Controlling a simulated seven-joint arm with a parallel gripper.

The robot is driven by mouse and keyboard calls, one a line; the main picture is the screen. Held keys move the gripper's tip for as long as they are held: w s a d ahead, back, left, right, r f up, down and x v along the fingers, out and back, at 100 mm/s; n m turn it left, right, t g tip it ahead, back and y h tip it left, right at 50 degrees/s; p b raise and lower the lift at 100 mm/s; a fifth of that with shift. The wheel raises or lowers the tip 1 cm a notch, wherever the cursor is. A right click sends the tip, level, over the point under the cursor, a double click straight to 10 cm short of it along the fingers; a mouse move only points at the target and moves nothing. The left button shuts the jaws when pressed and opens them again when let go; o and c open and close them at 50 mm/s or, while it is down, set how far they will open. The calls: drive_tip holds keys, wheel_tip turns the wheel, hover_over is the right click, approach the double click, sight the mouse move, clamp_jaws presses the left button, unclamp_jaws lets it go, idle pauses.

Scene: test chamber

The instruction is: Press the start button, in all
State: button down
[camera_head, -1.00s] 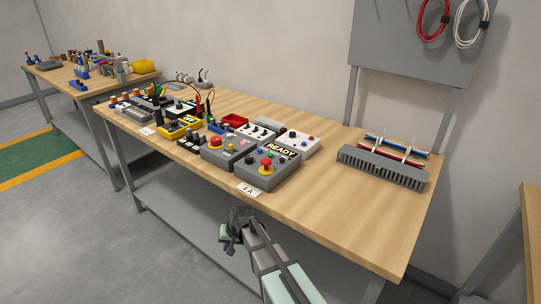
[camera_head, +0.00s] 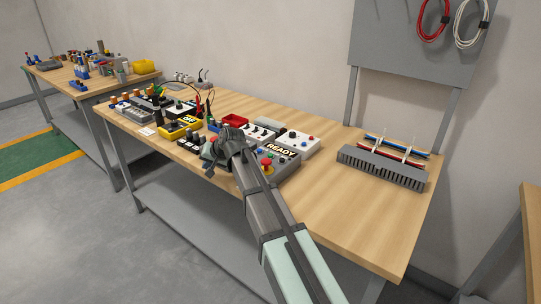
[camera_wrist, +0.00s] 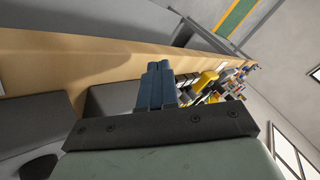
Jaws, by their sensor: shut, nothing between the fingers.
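A grey control box (camera_head: 288,163) reads READY on its top.
A yellow box (camera_head: 180,128) and several more devices crowd the table's left part. A grey slotted duct (camera_head: 382,167) lies on the right. The table (camera_head: 345,215) is clear at front right.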

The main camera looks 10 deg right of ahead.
drive_tip(key=shift+m+t+h, duration=0.6)
drive_tip(key=shift+m+t, duration=0.1)
drive_tip(key=shift+m, duration=0.2)
drive_tip(key=d+r, duration=0.2)
drive_tip(key=d, duration=0.2)
drive_tip(key=w+d+r, duration=0.1)
drive_tip(key=d+r, duration=0.2)
drive_tip(key=w+d+r, duration=0.1)
drive_tip(key=d+r, duration=0.1)
drive_tip(key=d, duration=0.2)
drive_tip(key=shift+d+r, duration=0.35)
wheel_tip(320, 180, up, 6)
drive_tip(key=m+t+h, duration=0.1)
drive_tip(key=m+h, duration=0.1)
hover_over(272, 156)
drive_tip(key=shift+d, duration=0.1)
drive_tip(key=shift+f, duration=0.15)
drive_tip(key=shift+f, duration=4.3)
drive_tip(key=shift+f, duration=0.95)
drive_tip(key=shift+r, duration=0.95)
drive_tip(key=shift+r, duration=0.15)
